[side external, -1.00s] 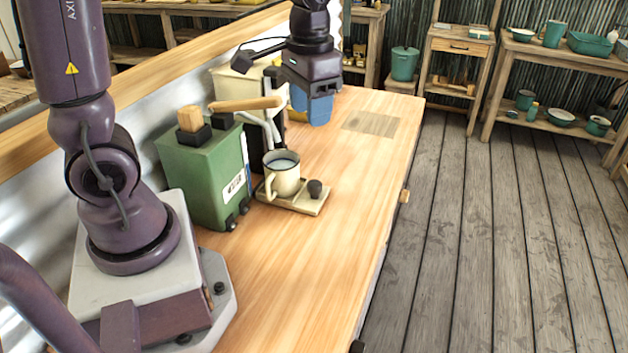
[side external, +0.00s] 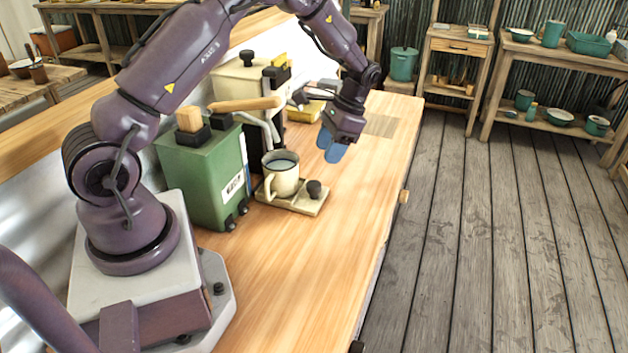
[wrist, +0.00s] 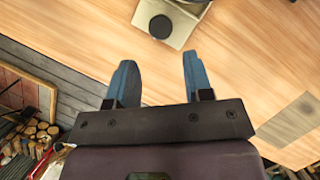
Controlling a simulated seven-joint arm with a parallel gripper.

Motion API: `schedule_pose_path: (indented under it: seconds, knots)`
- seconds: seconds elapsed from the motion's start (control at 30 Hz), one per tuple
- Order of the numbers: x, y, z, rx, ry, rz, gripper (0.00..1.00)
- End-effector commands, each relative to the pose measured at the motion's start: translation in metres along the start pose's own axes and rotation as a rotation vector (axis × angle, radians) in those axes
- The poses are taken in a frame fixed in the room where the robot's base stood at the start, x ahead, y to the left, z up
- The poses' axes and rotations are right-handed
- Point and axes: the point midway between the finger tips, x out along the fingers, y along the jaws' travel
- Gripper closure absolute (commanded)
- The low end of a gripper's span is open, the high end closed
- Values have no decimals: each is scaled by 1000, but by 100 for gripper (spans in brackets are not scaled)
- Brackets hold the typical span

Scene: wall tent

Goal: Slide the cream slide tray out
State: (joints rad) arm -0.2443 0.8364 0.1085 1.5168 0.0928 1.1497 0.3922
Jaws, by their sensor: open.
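A dark round knob (side external: 314,189) sits near the tray's outer end. In the wrist view the tray (wrist: 179,36) and its knob (wrist: 160,27) show at the top, beyond the fingertips. My gripper (side external: 332,152) is above the counter, behind and to the right of the tray. Its blue fingers (wrist: 158,70) are apart with nothing between them. It touches neither tray nor knob.
A second, cream machine (side external: 240,85) with a yellow item (side external: 305,111) near it stands behind the green one. The counter's front right (side external: 300,270) is clear.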

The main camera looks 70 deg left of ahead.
Motion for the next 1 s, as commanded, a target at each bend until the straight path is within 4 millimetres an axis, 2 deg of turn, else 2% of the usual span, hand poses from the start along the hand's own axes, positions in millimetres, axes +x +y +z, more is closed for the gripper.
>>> schedule_pose_path:
  seconds: [0.03, 0.2, 0.4, 0.6, 0.87, 1.0]
  knots:
    - [13, 0, 1, -1, -6, 2, 53]
    - [49, 0, 1, -2, -4, 2, 53]
    - [78, 0, 1, -2, -2, 1, 53]
    - [90, 0, 0, -2, 1, 0, 53]
    - [90, 0, 0, -2, 1, 0, 53]
    - [90, 0, 0, -2, 2, 0, 86]
